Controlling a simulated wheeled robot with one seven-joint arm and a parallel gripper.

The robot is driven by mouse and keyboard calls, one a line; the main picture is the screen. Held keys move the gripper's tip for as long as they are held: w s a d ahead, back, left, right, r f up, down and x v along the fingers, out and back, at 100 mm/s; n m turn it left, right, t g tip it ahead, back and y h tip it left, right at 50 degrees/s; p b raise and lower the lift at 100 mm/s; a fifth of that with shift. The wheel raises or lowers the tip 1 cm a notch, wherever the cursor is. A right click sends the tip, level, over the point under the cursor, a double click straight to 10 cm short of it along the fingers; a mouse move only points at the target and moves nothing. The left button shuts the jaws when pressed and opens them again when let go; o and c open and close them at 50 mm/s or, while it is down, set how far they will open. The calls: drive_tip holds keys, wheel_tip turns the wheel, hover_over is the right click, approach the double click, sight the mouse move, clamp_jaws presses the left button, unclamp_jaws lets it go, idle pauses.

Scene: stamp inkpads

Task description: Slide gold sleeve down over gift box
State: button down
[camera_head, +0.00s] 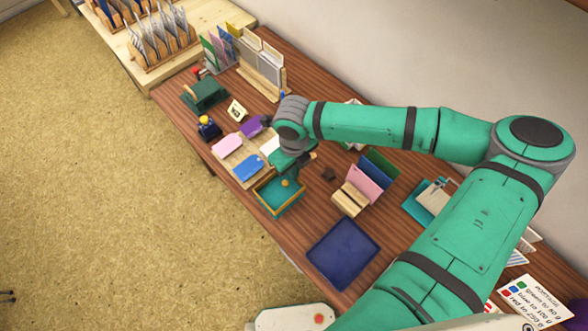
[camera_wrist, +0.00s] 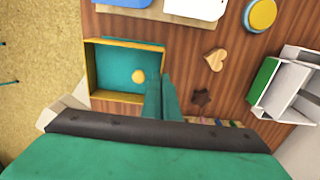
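The gold sleeve (camera_wrist: 90,68) is a thin rectangular frame around a teal gift box (camera_wrist: 112,60) in the wrist view. The sleeve (camera_head: 263,200) and the box (camera_head: 285,186) also show near the table's front edge in the head view. A round yellow piece (camera_wrist: 138,76) shows inside the frame. My gripper (camera_wrist: 162,82) has its teal fingers close together at the sleeve's right wall, which runs between them. In the head view my gripper (camera_head: 302,160) is at the sleeve's back right side, partly covered by my wrist. How far down the sleeve sits is hard to tell.
A tan board (camera_head: 236,178) with pink, purple and blue tags lies behind the sleeve. A wooden card holder (camera_head: 350,200) and a dark blue tray (camera_head: 343,253) stand to the right. A wooden heart (camera_wrist: 215,59) and a dark star (camera_wrist: 201,97) lie near my fingers.

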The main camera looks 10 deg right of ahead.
drive_tip(key=shift+f, duration=0.6)
idle(0.9)
drive_tip(key=c, duration=2.5)
unclamp_jaws()
drive_tip(key=o, duration=0.5)
drive_tip(key=shift+r, duration=3.55)
